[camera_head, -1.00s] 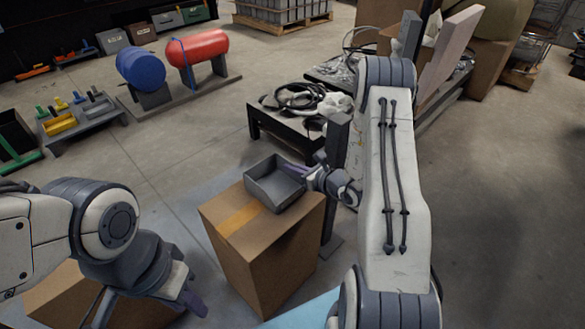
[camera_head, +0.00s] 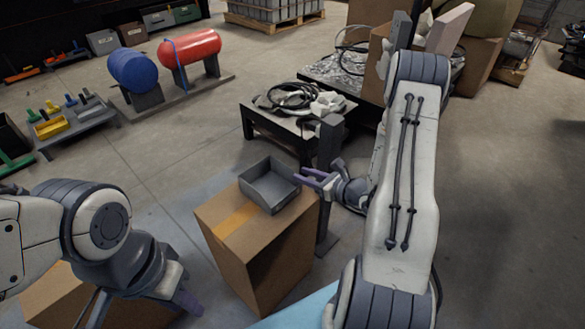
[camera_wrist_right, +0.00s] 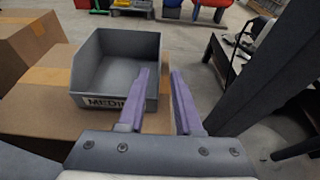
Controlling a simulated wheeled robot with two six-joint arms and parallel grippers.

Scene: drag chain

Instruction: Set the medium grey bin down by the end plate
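The medium grey bin (camera_head: 270,187) sits upright and empty on top of a cardboard box (camera_head: 255,255). In the right wrist view the bin (camera_wrist_right: 115,62) shows a label reading "MEDI", partly hidden by a finger. My right gripper (camera_head: 308,177) is open and empty, just right of the bin and apart from it in the head view. Its two purple fingers (camera_wrist_right: 160,85) stand apart in the wrist view. My left gripper (camera_head: 187,302) hangs low at the left, and only part of its fingers shows. I cannot make out which part is the end plate.
A dark upright post (camera_head: 329,175) stands right of the box. A black table (camera_head: 262,128) with coiled cables is behind. Another cardboard box (camera_head: 50,300) lies below my left arm. Open floor (camera_head: 150,185) lies left of the bin.

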